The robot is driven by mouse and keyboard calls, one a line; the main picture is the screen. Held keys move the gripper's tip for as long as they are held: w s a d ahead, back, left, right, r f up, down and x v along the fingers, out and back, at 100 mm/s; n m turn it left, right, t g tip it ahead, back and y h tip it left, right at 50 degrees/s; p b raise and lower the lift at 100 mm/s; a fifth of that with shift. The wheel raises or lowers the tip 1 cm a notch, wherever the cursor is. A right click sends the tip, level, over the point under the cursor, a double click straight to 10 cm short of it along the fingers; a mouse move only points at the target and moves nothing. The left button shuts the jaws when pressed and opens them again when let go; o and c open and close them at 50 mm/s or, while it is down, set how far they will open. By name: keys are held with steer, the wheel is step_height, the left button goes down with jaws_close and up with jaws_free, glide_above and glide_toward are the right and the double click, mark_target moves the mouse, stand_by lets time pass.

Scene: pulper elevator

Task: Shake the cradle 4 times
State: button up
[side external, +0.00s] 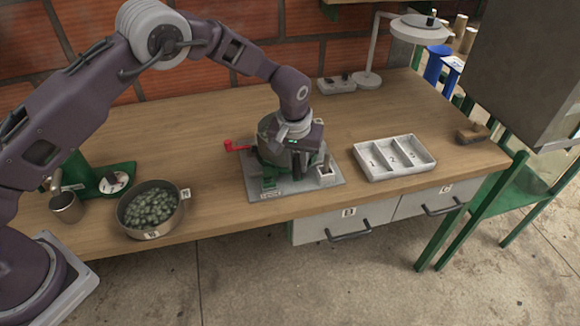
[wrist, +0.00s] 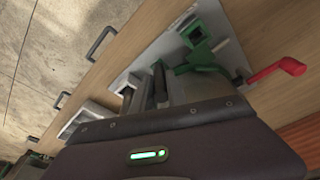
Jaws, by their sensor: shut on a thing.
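The cradle (side external: 270,157) is part of a grey and green device on a light grey base plate (side external: 263,192) in the middle of the bench. A red crank handle (side external: 233,146) sticks out on its left; it also shows in the wrist view (wrist: 280,71). Green parts of the device (wrist: 205,55) show there too. My gripper (side external: 297,158) is over the right part of the device, pointing down, and is shut on the cradle. The wrist housing hides much of the grip and the exact place held.
A white tray (side external: 358,148) with numbered compartments lies to the right. A bowl of green fruit (side external: 152,208) and a metal cup (side external: 66,207) by a green stand are at the left. A lamp (side external: 368,80) stands at the back. Drawer handles (side external: 348,232) stick out in front.

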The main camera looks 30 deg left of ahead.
steer(key=shift+w+d, duration=0.4)
steer(key=shift+w, duration=0.1)
steer(key=shift+s+a, duration=1)
steer(key=shift+w+d, duration=1)
steer(key=shift+w, duration=0.1)
steer(key=shift+s+a, duration=0.5)
steer(key=o, duration=0.7)
step_height(320, 180, up, 9)
